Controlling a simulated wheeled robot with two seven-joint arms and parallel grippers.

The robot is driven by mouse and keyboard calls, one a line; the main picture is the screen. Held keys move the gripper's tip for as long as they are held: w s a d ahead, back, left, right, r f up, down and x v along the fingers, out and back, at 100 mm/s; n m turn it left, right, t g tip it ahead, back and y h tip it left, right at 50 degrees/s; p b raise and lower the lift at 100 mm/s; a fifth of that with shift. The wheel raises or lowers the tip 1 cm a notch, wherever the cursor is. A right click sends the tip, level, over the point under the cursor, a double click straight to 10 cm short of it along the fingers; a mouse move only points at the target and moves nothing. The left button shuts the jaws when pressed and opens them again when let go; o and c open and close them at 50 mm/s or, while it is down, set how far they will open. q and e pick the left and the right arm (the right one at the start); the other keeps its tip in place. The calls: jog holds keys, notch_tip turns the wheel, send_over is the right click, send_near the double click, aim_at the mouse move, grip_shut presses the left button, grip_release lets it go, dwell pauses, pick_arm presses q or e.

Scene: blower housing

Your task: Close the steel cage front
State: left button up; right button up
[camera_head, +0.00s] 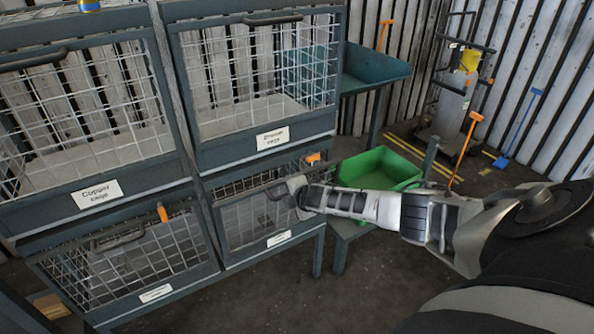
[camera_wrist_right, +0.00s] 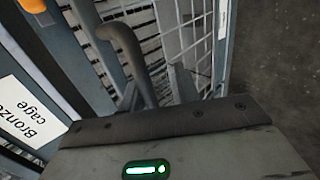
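Two cages form the lower row of the rack; their label print is too small to read, so I cannot tell by name which is the steel one. The lower right cage front (camera_head: 262,222) has wire mesh and seems tilted out at its top. My right gripper (camera_head: 294,193) is at its handle. In the right wrist view the dark curved handle (camera_wrist_right: 128,50) runs down between the fingers (camera_wrist_right: 158,88); whether they grip it is unclear. The lower left cage front (camera_head: 130,262) has its own handle and an orange piece. My left gripper is out of view.
Above are the copper cage (camera_head: 85,110) and bronze cage (camera_head: 262,80), fronts upright. A green bin (camera_head: 380,168) stands right of the rack, behind my right arm. A teal tray (camera_head: 375,70) and a cart (camera_head: 455,100) are farther back. Floor in front is clear.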

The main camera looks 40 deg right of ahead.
jog(key=r+p, duration=0.3)
jog(key=r, duration=0.1)
jog(key=shift+s+d, duration=0.15)
jog(key=shift+d, duration=0.1)
jog(key=shift+s+a+r+p, duration=0.1)
jog(key=shift+s+r+p, duration=0.15)
jog(key=shift+p, duration=0.25)
jog(key=shift+r, duration=0.15)
jog(key=s+a+r, duration=0.1)
jog(key=s+r, duration=0.3)
jog(key=r, duration=0.7)
jog(key=shift+s+r, duration=0.2)
jog(key=shift+s, duration=0.05)
dwell(0.4)
